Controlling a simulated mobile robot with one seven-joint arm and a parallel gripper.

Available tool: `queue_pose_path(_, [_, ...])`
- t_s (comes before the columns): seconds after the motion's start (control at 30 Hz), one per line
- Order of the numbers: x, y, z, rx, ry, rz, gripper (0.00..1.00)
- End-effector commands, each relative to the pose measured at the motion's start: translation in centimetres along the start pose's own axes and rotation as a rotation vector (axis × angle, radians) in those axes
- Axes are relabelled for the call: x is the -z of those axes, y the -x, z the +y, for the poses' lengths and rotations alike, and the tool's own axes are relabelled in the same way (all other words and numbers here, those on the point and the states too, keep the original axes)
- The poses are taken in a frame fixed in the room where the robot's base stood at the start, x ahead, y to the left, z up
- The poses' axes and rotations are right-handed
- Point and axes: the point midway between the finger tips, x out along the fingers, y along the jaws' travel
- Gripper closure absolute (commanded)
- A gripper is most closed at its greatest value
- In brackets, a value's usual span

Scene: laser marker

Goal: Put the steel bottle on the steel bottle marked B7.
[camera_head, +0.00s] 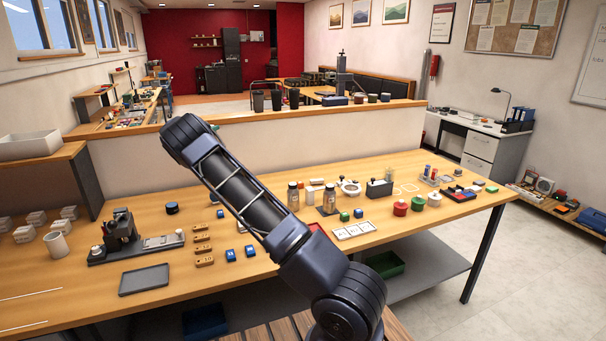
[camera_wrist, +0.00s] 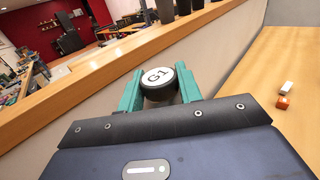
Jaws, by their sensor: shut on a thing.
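My gripper (camera_wrist: 161,84) shows in the wrist view with its teal fingers shut on a round dark-rimmed piece (camera_wrist: 157,78) with a white face marked G1. The rest of this piece is hidden, so I cannot tell whether it is the top of a steel bottle. In the head view my arm crosses the picture and my gripper is not seen. Two bottle-shaped things with dark caps stand upright on the table, a left one (camera_head: 293,197) and a right one (camera_head: 329,199). I cannot read a B7 mark on either.
The wooden table (camera_head: 90,221) holds a dark tray (camera_head: 144,280), a dark machine (camera_head: 122,232), several small blue and orange blocks, and white cards (camera_head: 354,230). Red and green round containers (camera_head: 401,208) stand to the right. A low partition (camera_head: 240,145) runs behind the table.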

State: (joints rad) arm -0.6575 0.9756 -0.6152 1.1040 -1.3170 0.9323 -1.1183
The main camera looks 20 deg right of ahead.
Motion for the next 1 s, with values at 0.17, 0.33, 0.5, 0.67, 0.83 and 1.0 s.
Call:
queue_pose_path(0.17, [-3.0,-1.6,-4.5,0.062,-0.004,0.0,1.0])
queue_pose_path(0.33, [-6.3,-3.2,-10.7,0.143,-0.004,0.001,1.0])
queue_pose_path(0.5, [-9.1,-4.5,-17.4,0.226,-0.003,0.001,1.0])
queue_pose_path(0.67, [-11.3,-5.3,-24.1,0.304,-0.004,0.002,1.0])
queue_pose_path(0.83, [-13.0,-5.7,-31.4,0.385,-0.003,0.002,1.0])
queue_pose_path(1.0, [-14.1,-5.6,-38.8,0.463,-0.004,0.002,1.0])
